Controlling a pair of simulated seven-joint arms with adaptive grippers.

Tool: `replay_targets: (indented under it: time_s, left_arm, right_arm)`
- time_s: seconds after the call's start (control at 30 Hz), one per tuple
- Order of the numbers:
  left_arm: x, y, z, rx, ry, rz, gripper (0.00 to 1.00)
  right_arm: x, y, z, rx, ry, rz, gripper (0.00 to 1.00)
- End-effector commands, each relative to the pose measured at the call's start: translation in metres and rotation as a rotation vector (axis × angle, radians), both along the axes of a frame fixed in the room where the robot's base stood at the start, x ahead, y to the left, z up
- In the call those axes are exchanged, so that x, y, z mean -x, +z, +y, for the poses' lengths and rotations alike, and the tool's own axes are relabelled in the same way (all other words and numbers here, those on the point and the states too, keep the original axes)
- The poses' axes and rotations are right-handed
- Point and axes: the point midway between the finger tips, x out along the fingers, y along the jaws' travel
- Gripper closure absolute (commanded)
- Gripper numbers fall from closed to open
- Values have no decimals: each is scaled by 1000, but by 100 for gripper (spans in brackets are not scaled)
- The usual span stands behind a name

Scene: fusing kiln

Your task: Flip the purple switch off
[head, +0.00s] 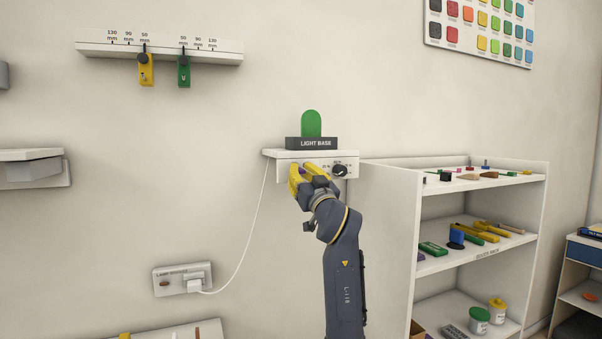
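A black dial (340,171) is on the same face, just right of the gripper. On the shelf stands a dark block marked LIGHT BASE (311,143) with a green rounded panel (311,123). My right gripper is not in view.
A white cord (257,222) runs from the shelf down to a wall outlet plate (163,283) with a brownish switch. A white rack (392,235) with tools and jars stands close on the right. A gauge rail (215,50) hangs upper left. The wall between is clear.

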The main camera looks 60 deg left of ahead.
Motion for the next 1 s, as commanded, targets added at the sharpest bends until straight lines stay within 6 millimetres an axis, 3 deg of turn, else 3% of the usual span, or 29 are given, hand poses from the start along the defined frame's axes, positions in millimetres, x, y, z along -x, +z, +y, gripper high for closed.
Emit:
replay_targets:
  time_s: [0.57, 1.0]
  left_arm:
    - [0, -1, 0, -16, -1, -4, 100]
    - [-1, -8, 2, -211, -1, -45, 100]
  right_arm:
    - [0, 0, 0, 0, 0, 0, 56]
    - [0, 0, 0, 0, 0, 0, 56]
